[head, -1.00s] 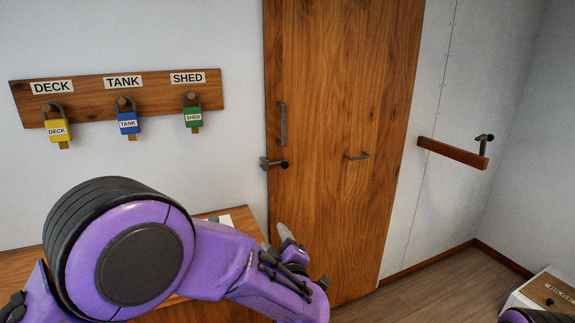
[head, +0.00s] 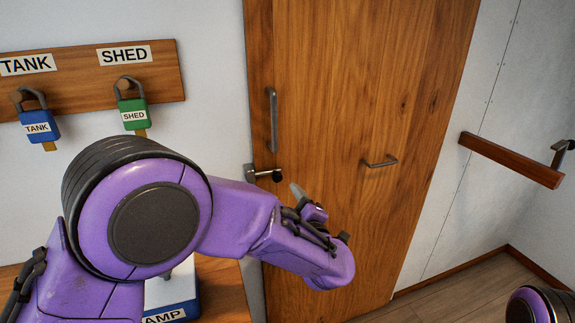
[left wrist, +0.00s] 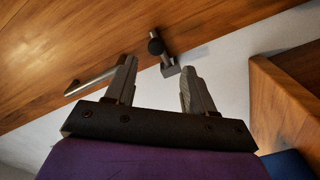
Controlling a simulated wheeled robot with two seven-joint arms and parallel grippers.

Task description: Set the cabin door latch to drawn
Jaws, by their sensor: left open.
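The cabin door (head: 345,70) is brown wood and looks closed. Its latch (head: 263,174) is a short grey bar with a dark round knob, at the door's left edge, below a vertical grey handle (head: 272,120). The bar appears to reach the bracket at the door's edge. My left gripper (head: 303,198) is just right of and below the latch, in front of the door. In the left wrist view its open fingers (left wrist: 160,70) are empty, with the latch knob (left wrist: 155,46) beyond the gap between the tips; no contact shows. My right gripper is out of view.
A horizontal grey pull (head: 379,162) is on the door, right of my left gripper. A board (head: 165,82) with labelled padlocks hangs on the left wall. A wooden counter (head: 222,290) lies lower left. A wooden bar (head: 510,160) juts from the right wall.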

